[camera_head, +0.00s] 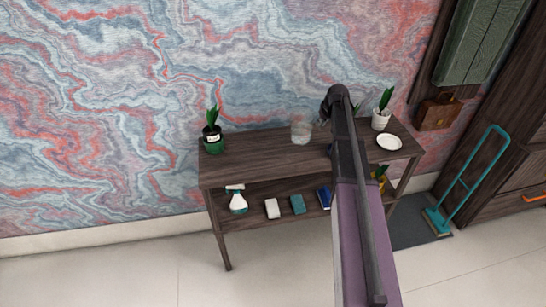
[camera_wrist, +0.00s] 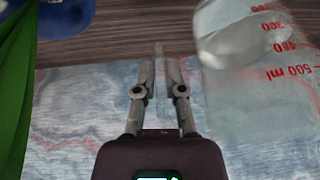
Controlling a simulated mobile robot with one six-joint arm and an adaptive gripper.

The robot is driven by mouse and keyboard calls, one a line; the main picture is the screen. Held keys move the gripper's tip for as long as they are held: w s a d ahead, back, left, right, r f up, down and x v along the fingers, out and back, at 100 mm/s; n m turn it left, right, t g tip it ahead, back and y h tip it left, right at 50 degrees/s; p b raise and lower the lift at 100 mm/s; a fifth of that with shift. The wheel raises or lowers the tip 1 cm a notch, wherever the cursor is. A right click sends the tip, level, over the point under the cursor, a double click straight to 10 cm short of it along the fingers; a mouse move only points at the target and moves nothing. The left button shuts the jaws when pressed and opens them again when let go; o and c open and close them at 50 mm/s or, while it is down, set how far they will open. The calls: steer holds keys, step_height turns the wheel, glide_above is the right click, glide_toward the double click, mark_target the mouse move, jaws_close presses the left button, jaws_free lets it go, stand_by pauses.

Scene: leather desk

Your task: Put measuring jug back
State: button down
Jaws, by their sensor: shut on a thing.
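The measuring jug (camera_head: 300,131) is clear, and in the head view it is at the rear middle of the shelf unit's wooden top (camera_head: 255,150), left of my arm. Whether it rests on the top or hangs just above it, I cannot tell. In the wrist view the jug (camera_wrist: 262,45), with red marks up to 500 ml, fills the upper right. My gripper (camera_wrist: 160,66) is shut on a thin clear strip beside it, which looks like the jug's handle. In the head view my arm hides the fingertips.
A potted plant (camera_head: 212,137) stands at the left end of the top. A white-potted plant (camera_head: 382,118) and a white plate (camera_head: 389,143) are at the right. The front left of the top is clear.

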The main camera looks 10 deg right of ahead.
steer(key=shift+s, duration=0.1)
steer(key=s+a, duration=0.5)
steer(key=s, duration=0.4)
steer(key=s+a+m, duration=0.1)
steer(key=s+a, duration=0.3)
steer(key=s, duration=0.6)
steer(key=shift+a+f, duration=0.2)
steer(key=shift+a, duration=0.2)
steer(key=w+a+f+b, duration=0.1)
steer(key=w+a, duration=0.1)
steer(key=w, duration=1.2)
steer(key=shift+w+a+f+b, duration=0.2)
steer(key=shift+w+a+b, duration=0.05)
steer(key=shift+a+b, duration=0.15)
steer(key=shift+b+x, duration=1.8)
steer(key=shift+x, duration=0.1)
